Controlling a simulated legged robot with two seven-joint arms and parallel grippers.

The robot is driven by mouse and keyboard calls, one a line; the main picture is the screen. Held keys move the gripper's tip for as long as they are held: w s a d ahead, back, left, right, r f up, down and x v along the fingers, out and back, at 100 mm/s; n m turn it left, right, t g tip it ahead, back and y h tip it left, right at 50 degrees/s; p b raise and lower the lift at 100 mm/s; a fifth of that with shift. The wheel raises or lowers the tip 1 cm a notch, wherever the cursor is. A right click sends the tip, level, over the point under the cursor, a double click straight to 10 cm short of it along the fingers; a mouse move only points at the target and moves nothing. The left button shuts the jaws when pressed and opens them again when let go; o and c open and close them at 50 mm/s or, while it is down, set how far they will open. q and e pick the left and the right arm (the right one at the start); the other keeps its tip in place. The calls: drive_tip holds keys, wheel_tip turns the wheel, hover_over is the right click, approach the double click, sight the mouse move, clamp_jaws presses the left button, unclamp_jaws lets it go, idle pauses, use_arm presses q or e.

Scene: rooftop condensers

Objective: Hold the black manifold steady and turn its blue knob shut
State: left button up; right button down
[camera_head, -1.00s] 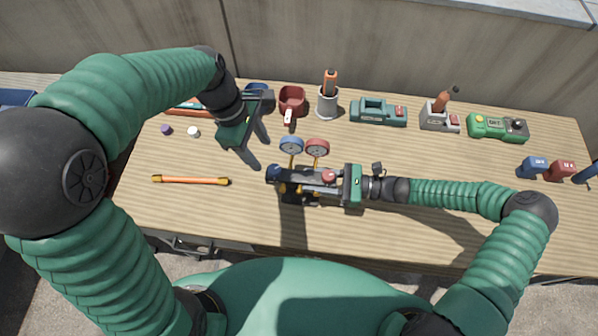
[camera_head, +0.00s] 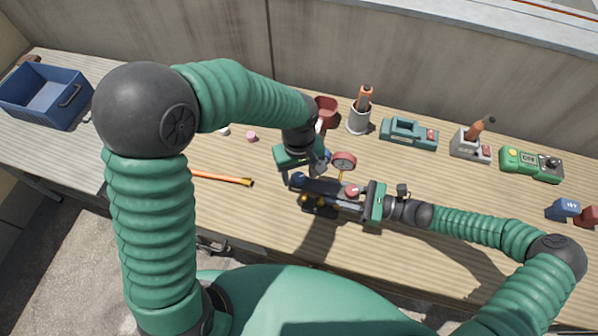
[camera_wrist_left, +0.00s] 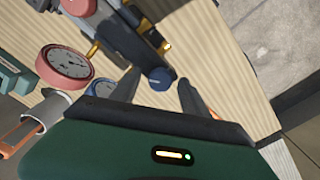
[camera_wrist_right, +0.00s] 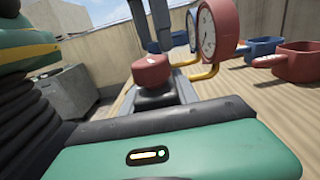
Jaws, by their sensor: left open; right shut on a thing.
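The black manifold (camera_head: 325,188) lies on the bench with a red knob (camera_head: 351,190) on top and the blue knob (camera_head: 297,179) at its left end. My right gripper (camera_head: 365,201) is shut on the manifold's right end. My left gripper (camera_head: 303,171) is open above the blue knob end. In the left wrist view, the blue knob (camera_wrist_left: 162,78) shows between the two open fingertips (camera_wrist_left: 160,80); I cannot tell whether they touch it. The right wrist view shows the red knob (camera_wrist_right: 152,72) close ahead; the right fingertips are hidden there.
A red gauge (camera_head: 344,161) and a partly hidden blue gauge (camera_wrist_left: 101,87) stand behind the manifold, close to my left gripper. An orange rod (camera_head: 222,178) lies to the left. A cup (camera_head: 359,117) and several devices line the back. The bench front is clear.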

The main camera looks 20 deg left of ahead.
use_arm(q)
clamp_jaws()
idle(0.3)
